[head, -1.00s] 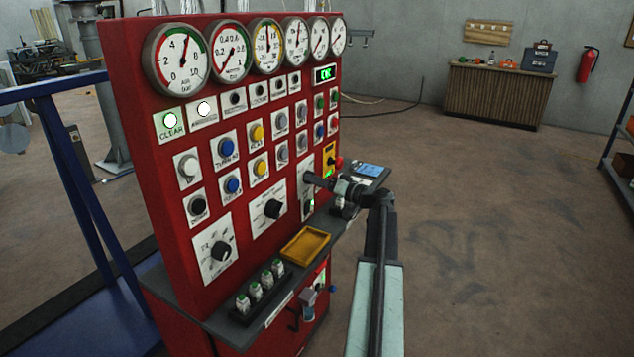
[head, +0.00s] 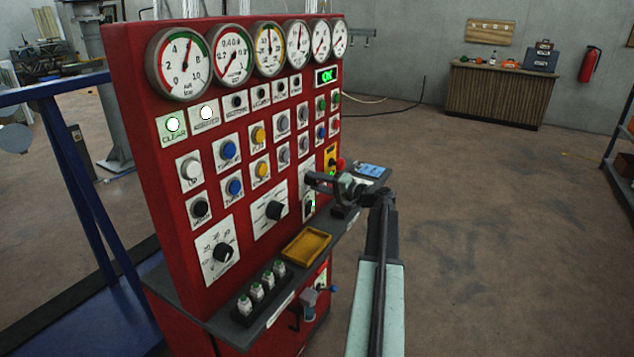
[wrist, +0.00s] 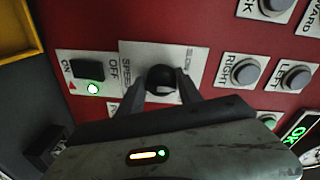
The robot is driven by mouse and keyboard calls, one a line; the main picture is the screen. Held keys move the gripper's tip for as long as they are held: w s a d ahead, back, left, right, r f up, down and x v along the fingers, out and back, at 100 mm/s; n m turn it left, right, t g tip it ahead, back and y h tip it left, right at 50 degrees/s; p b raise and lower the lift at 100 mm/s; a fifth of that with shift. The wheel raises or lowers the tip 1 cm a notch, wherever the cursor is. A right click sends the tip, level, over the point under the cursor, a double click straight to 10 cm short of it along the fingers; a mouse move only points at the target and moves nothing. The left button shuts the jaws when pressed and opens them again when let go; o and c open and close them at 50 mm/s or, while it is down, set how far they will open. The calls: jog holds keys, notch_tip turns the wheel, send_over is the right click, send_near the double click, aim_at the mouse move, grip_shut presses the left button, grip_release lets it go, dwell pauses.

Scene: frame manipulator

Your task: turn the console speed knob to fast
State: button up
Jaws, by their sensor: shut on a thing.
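The console (head: 150,150) is a red upright panel with gauges, buttons and knobs. The speed knob (wrist: 161,75) is dark and round, on a white plate (wrist: 135,52) marked SPEED and SLOW in the wrist view. My gripper (wrist: 163,92) is at the knob, with one finger on each side, shut on it. The lower part of the plate is hidden by my gripper, and no FAST label shows.
An on/off switch (wrist: 88,70) with a green light sits beside the speed plate. RIGHT (wrist: 243,71) and LEFT (wrist: 298,77) buttons are on its other side. A dark shelf with a yellow tray (head: 307,244) juts out below. The floor at right is open.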

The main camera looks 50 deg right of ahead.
jog(key=shift+d+r+m+y+p, duration=0.1)
jog(key=shift+m+y+p, duration=0.1)
jog(key=shift+m, duration=1.5)
jog(key=shift+r+m+y+p, duration=0.1)
jog(key=shift+m+p, duration=0.1)
jog(key=shift+m, duration=1.5)
jog(key=o, duration=1.3)
jog(key=shift+o, duration=0.2)
jog(key=v, duration=0.7)
jog(key=shift+s, duration=0.4)
